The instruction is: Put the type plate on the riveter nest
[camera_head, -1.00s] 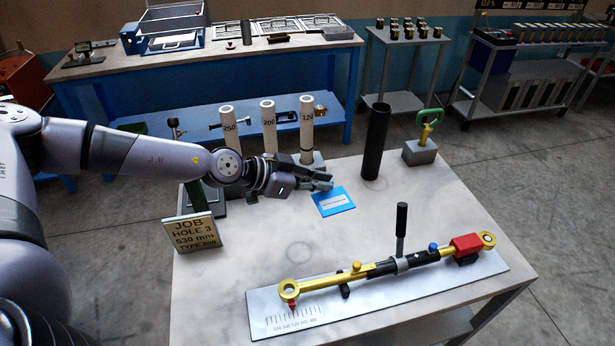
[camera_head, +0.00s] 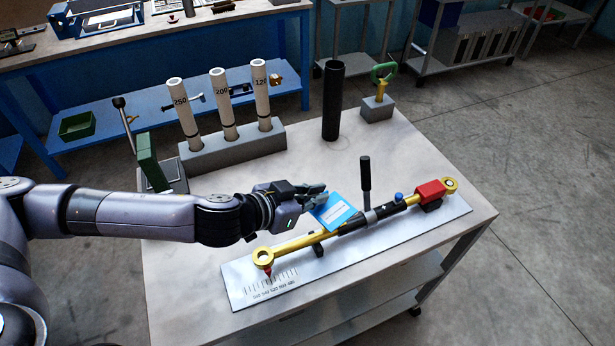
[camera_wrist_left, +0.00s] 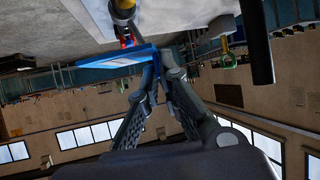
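The type plate is a blue card with a white label (camera_head: 335,211). The plate also shows between the fingertips in the left wrist view (camera_wrist_left: 115,64). The riveter, a green block with a lever (camera_head: 148,160), stands at the table's left on a dark grey base, which I take for the nest. My left forearm passes in front of that corner and hides part of it. My right gripper is not in view.
The yellow and black rod (camera_head: 328,231) lies on a scaled plate (camera_head: 240,291) with an upright black handle (camera_head: 365,175). Several numbered white tubes (camera_head: 222,103) stand in a grey block behind my gripper. A black tube (camera_head: 332,100) stands further back. The table (camera_head: 420,150) is clear at right.

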